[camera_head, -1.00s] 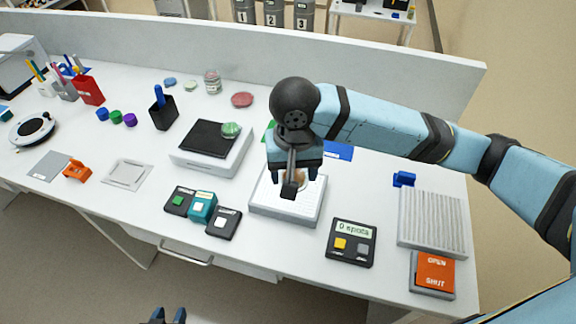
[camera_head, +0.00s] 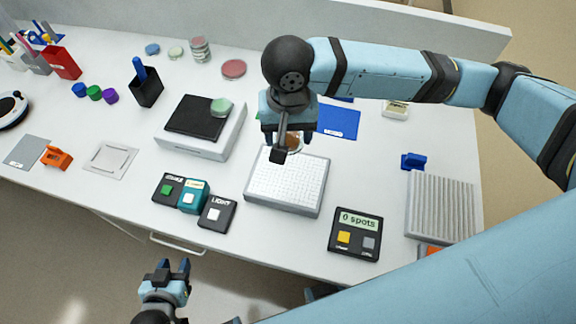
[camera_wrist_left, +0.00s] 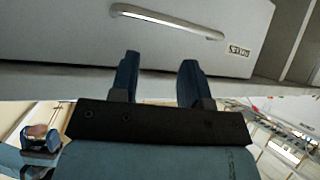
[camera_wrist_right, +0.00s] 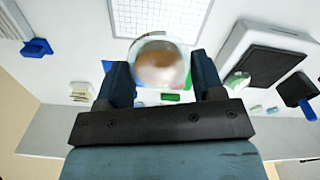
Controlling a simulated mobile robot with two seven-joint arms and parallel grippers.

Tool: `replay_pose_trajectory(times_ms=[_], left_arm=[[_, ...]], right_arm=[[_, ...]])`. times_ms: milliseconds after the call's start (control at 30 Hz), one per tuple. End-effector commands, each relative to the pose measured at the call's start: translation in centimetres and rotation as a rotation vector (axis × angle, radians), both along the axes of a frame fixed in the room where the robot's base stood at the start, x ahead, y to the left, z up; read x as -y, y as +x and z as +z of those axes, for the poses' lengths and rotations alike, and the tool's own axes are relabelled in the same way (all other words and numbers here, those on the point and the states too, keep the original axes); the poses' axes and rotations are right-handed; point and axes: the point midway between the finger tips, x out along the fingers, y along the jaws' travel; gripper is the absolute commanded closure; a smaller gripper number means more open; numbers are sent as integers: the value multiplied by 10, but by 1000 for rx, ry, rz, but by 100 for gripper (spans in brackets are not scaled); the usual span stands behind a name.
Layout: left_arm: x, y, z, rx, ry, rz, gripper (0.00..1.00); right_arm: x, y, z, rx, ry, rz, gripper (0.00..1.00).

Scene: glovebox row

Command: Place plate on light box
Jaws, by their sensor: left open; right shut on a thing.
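The plate, a clear round dish with brown contents (camera_wrist_right: 158,65), is between the fingers of my right gripper (camera_wrist_right: 160,82). In the head view this gripper (camera_head: 289,136) is shut on the plate (camera_head: 294,142) at the far edge of the light box. The light box (camera_head: 287,183) is a low white box with a gridded top, and it also shows in the right wrist view (camera_wrist_right: 160,17). Its visible top is bare. The gripper partly hides the plate, and its height above the box is unclear. My left gripper (camera_head: 172,266) is open and empty in front of the bench.
Button boxes (camera_head: 216,214) stand left of the light box and a spot counter (camera_head: 355,235) to its right. A scale with a black top (camera_head: 201,117) carries a green dish (camera_head: 221,106). A blue mat (camera_head: 338,121) lies behind. A drawer handle (camera_wrist_left: 168,21) faces my left gripper.

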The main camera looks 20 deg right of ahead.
Motion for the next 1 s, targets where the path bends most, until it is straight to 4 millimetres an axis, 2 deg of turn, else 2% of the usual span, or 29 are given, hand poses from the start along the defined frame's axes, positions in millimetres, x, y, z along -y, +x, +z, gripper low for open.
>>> replay_pose_trajectory(times_ms=[100, 300, 567, 800, 1000], left_arm=[[0, 0, -1, -1, 0, 0, 57], [0, 0, 0, 1, 0, 0, 57], [0, 2, 2, 5, -1, 0, 57], [0, 2, 3, 7, -2, 0, 57], [1, 2, 3, 7, -2, 0, 57]], right_arm=[[0, 0, -33, -3, -2, 0, 61], [0, 0, -76, 0, -1, 0, 61], [0, 1, -97, 1, 1, 1, 61], [0, 0, -131, 0, 0, 1, 61], [0, 0, -134, 1, 1, 1, 61]])
